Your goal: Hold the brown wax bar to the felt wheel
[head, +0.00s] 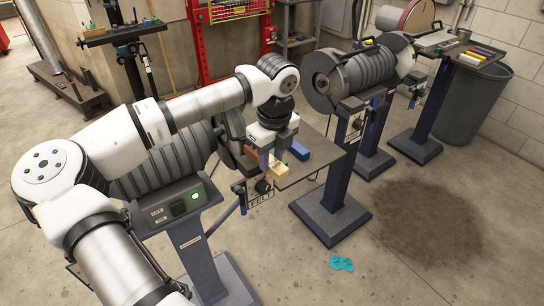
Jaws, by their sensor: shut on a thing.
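My gripper (274,156) is at the middle of the head view, pointing down over a grey tray. It is shut on a tan-brown bar (274,170), which I take for the brown wax bar; the fingers hide part of it. The felt wheel (232,134) is on the near grinder, just left of my gripper, and my arm covers much of it.
The grey tray (309,172) carries a blue bar (299,149) just right of my gripper. A green light (195,196) glows on the near machine. A second grinder (352,75) stands behind right, with a bin (470,105) beyond. A teal cloth (341,263) and dark stain (425,220) mark the floor.

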